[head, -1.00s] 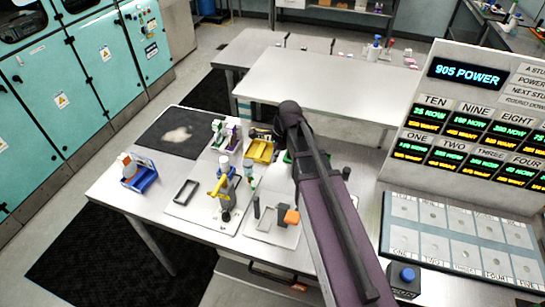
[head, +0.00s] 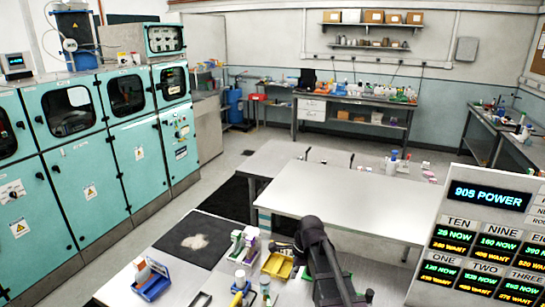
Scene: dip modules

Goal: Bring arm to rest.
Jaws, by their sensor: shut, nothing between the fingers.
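My arm (head: 325,262) rises from the bottom edge of the head view, right of centre, as a dark jointed link over the near workbench. Its rounded black joint is uppermost. My gripper is not visible in this view, so its fingers cannot be seen.
The near workbench (head: 215,273) carries a dark mat (head: 205,228), a blue rack (head: 152,284), a yellow tray (head: 278,266) and several small bottles. A mostly bare table (head: 335,200) stands behind it. A display panel (head: 480,240) stands right; teal cabinets (head: 85,170) line the left.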

